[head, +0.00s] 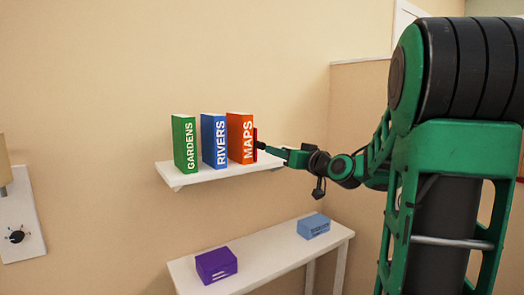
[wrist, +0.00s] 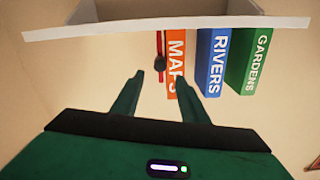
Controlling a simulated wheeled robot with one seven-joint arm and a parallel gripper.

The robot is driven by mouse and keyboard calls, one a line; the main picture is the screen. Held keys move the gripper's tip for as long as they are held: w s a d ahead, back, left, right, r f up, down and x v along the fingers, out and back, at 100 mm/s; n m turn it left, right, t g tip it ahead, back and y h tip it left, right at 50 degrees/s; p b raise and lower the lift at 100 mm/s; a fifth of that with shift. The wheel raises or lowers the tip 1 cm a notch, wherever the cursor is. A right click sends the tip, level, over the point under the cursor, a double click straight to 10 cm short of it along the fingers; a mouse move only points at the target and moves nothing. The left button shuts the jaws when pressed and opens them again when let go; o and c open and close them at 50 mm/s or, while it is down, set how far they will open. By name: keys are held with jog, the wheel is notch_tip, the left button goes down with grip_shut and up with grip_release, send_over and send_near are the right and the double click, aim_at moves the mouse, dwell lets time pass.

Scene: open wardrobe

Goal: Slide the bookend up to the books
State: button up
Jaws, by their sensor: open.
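The red bookend (head: 255,142) stands upright on the shelf just right of the orange MAPS book (head: 239,137); I cannot tell whether they touch. It also shows in the wrist view (wrist: 160,42), which is upside down, with a dark round knob (wrist: 160,63) on its front. The blue RIVERS book (head: 213,140) and green GARDENS book (head: 184,144) stand upright left of MAPS. My gripper (head: 270,149) is at the bookend. In the wrist view my gripper's fingers (wrist: 162,76) are apart, with the knob between and just beyond their tips.
The white wall shelf (head: 205,177) has a short bare stretch at its right end. Below, a white bench (head: 263,262) holds a purple box (head: 216,265) and a light blue box (head: 313,226). A side wall stands to the right.

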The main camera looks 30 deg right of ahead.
aim_at(264, 146)
jog(key=w, duration=0.9)
jog(key=shift+a, duration=0.15)
grip_shut()
